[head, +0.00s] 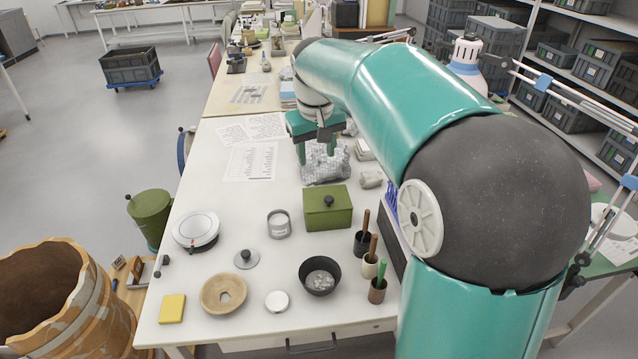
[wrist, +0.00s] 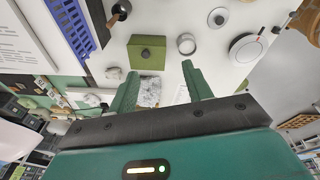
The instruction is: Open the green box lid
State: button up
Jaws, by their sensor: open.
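The green box (head: 328,220) stands on the white table in the head view, right of the middle. Its green lid (head: 312,197) is on and carries a round black knob (head: 329,201). The box also shows in the wrist view (wrist: 135,62), seen from above with the knob (wrist: 146,54) near its centre. My gripper (head: 316,154) is open and empty, with its fingers pointing down above the table, farther back than the box and apart from it. The wrist view shows both green fingers (wrist: 160,70) spread wide, with the box beyond them.
A grey crumpled bag (head: 326,166) lies behind the box. A grey tin (head: 279,223) stands left of it, and a black bowl (head: 320,274) is in front. Cups with tool handles (head: 362,243) stand at the right. A round scale (head: 196,229) and papers (head: 252,160) lie left.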

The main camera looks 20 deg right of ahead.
jog(key=w+d+f+g, duration=0.1)
jog(key=w+d+f, duration=0.45)
jog(key=w, duration=0.35)
jog(key=g, duration=0.1)
send_near(329, 198)
jog(key=shift+y, duration=0.4)
jog(key=f, duration=0.8)
jog(key=shift+w+d+f, duration=0.1)
jog(key=shift+d, duration=0.25)
grip_shut()
